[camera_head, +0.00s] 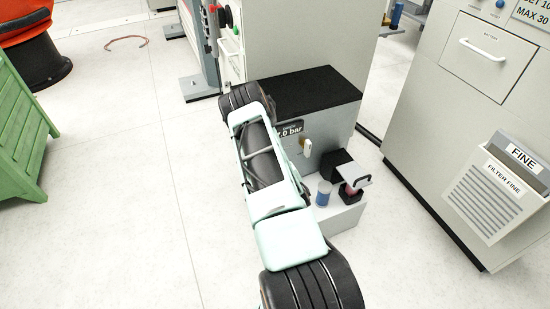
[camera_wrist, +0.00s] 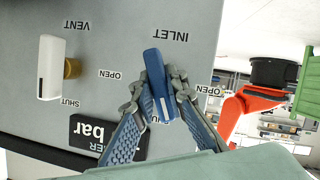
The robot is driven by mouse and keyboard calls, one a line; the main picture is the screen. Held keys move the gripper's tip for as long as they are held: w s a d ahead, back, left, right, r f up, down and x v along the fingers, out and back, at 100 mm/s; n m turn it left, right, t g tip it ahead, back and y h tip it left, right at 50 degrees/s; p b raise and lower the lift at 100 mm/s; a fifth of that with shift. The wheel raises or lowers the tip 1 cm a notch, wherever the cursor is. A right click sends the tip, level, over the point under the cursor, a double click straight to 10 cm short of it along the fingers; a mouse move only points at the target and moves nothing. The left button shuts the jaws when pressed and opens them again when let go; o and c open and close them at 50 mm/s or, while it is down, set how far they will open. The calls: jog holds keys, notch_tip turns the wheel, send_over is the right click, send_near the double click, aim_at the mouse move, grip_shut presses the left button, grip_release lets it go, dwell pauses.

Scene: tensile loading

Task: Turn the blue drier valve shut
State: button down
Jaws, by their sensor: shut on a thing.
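The blue valve handle (camera_wrist: 157,82) shows in the wrist view under the upside-down INLET label on a grey panel (camera_wrist: 110,30). It runs mostly up and down the picture, slightly tilted. My gripper (camera_wrist: 160,88) is shut on it, one finger on each side. An OPEN label lies to the right of the handle; another OPEN label lies to its left, toward the white vent lever. In the head view my arm covers the blue valve and my gripper; the drier's black top (camera_head: 310,92) shows behind the arm.
A white vent lever (camera_wrist: 49,68) on a brass stem stands left of my fingers; it also shows in the head view (camera_head: 307,147). A bar display (camera_wrist: 100,135) sits below. Open floor lies left.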

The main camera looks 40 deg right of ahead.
jog(key=shift+m+y, duration=1.1)
jog(key=shift+m, duration=0.4)
jog(key=c, duration=1.9)
grip_release()
jog(key=shift+c, duration=0.2)
jog(key=v, duration=1.2)
jog(key=shift+d+f, duration=0.1)
